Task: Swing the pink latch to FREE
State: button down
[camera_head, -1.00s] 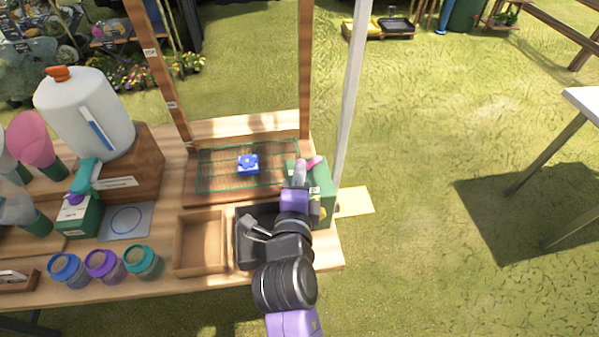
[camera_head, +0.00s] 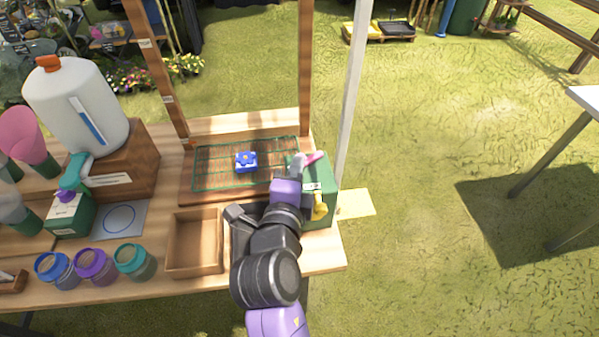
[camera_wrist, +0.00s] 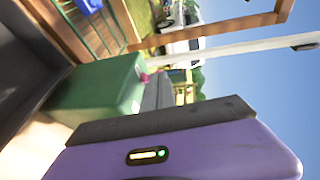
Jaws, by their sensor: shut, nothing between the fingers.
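The pink latch (camera_head: 315,157) is a small pink bar at the top of the green box (camera_head: 322,178), at the right end of the bench. In the wrist view only a small pink bit (camera_wrist: 145,77) shows beside the green box (camera_wrist: 105,88). My gripper (camera_head: 297,162) is shut and empty, its grey fingers just left of the pink latch. I cannot tell whether they touch it. The latch's pivot and any FREE marking are hidden or too small to read.
A yellow part (camera_head: 320,207) is on the box's front. A blue block (camera_head: 246,162) sits on the green mesh (camera_head: 215,172) to the left. A wooden tray (camera_head: 195,243) lies in front of it. A pale post (camera_head: 352,100) stands right behind the box.

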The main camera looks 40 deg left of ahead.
jog(key=shift+a+f+b, duration=0.2)
jog(key=shift+b, duration=0.55)
jog(key=a+m+t+h+b, duration=0.1)
jog(key=h+b, duration=0.1)
jog(key=b, duration=0.4)
jog(key=shift+a+f+m, duration=0.1)
jog(key=shift+f+m, duration=0.1)
jog(key=shift+m, duration=0.2)
jog(key=m+h+b, duration=0.1)
jog(key=b, duration=0.1)
jog(key=a+h+b, duration=0.1)
jog(key=b, duration=0.1)
jog(key=m+t+h+b, duration=0.1)
jog(key=b, duration=0.1)
jog(key=shift+w+a+r+m+h+b, duration=0.15)
jog(key=shift+a+r+m+h+b, duration=0.15)
jog(key=shift+r+b, duration=0.1)
